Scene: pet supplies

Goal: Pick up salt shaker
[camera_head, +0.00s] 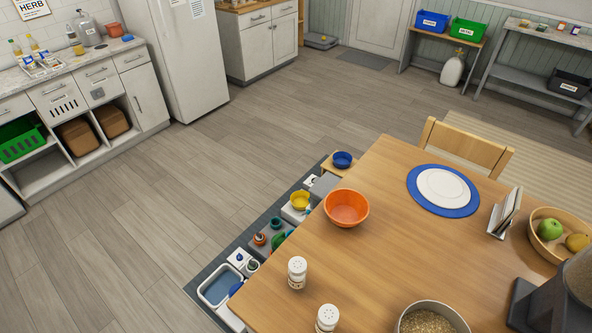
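Two white shakers with perforated tops stand upright on the wooden table near its front left edge. One shaker (297,272) is close to the left edge. The other shaker (327,318) is nearer and partly cut off by the bottom of the picture. Their labels are too small to read, so I cannot tell which one holds salt. Neither of my grippers is in view.
The wooden table (385,235) also bears an orange bowl (346,207), a blue placemat with a white plate (443,187), a fruit bowl (538,252) and a metal bowl of grain (427,321). A chair (466,149) stands behind. Pet items lie on a mat (205,275) left of the table.

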